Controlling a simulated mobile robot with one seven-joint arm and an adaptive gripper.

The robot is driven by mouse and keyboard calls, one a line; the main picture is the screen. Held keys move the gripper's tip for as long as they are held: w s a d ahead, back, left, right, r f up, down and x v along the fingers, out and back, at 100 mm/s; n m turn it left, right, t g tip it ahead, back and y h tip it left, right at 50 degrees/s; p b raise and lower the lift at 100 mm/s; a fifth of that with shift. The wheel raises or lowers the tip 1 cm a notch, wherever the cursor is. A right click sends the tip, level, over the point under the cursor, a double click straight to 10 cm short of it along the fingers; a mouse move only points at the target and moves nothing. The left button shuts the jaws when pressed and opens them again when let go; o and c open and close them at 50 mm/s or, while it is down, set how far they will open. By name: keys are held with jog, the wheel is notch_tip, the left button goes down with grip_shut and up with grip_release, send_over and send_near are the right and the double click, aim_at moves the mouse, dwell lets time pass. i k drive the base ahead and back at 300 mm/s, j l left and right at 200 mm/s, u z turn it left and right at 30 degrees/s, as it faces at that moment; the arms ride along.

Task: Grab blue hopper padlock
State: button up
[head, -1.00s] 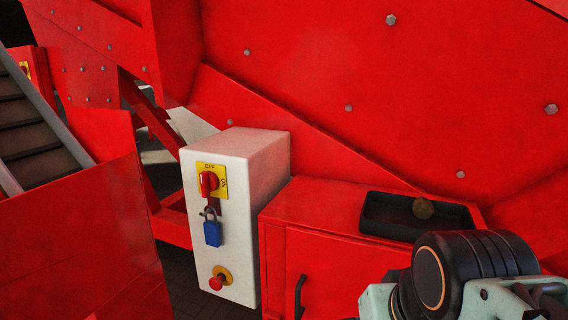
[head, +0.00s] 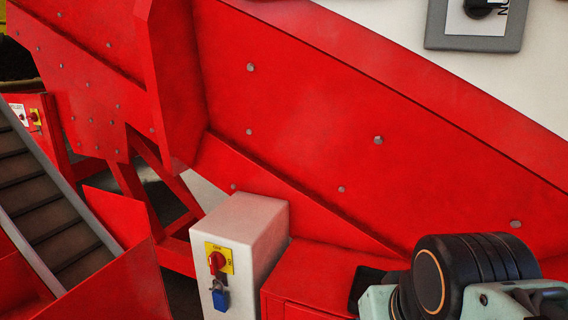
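The blue padlock (head: 221,297) hangs on the front of a white control box (head: 262,222), low in the head view. It hangs by its shackle just below a red rotary switch (head: 217,261) on a yellow plate. The lower part of the box is cut off by the picture's bottom edge. My arm shows at the lower right, well to the right of the padlock and apart from it. My gripper is not in view.
A large red machine hopper with bolts (head: 300,120) fills the middle. A red cabinet (head: 312,280) stands right of the box, with a dark tray (head: 366,284) partly hidden by my arm. A conveyor (head: 45,200) slopes at the left. A grey panel (head: 474,38) is at the top right.

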aim_at(219, 297)
jog(key=u, duration=0.9)
jog(key=i+j, duration=0.1)
jog(key=j, duration=0.25)
jog(key=i+j, duration=0.15)
jog(key=j, duration=0.2)
jog(key=i+j, duration=0.1)
jog(key=j, duration=0.25)
jog(key=i+j+z, duration=0.15)
jog(key=j, duration=0.2)
jog(key=j+z, duration=0.1)
jog(key=j, duration=0.2)
jog(key=z, duration=1.05)
jog(key=i+j, duration=0.1)
